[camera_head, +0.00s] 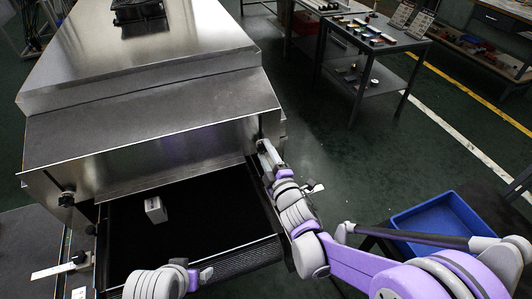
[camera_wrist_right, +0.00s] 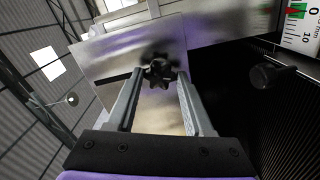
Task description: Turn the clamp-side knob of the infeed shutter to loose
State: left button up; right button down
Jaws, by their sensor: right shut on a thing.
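A black star-shaped knob (camera_wrist_right: 160,72) sits on the bright metal side of the shutter in the right wrist view. My right gripper (camera_wrist_right: 160,78) is shut on it, with one finger on each side of its lobes. In the head view my right gripper (camera_head: 266,152) reaches the right end of the infeed shutter (camera_head: 150,160), and the knob there is hidden by it.
A pale block (camera_head: 155,209) stands on the black belt (camera_head: 205,215) under the shutter. A second black knob (camera_wrist_right: 270,75) is near a scale (camera_wrist_right: 300,25) at right. A blue bin (camera_head: 440,222) and a table with small parts (camera_head: 372,42) stand to the right.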

jog(key=n, duration=0.5)
jog(key=shift+n+p, duration=0.3)
jog(key=n, duration=0.5)
jog(key=shift+p, duration=0.4)
jog(key=shift+c, duration=1.4)
grip_release()
jog(key=b+v, duration=0.1)
jog(key=v, duration=1)
jog(key=shift+w+d+r, duration=0.1)
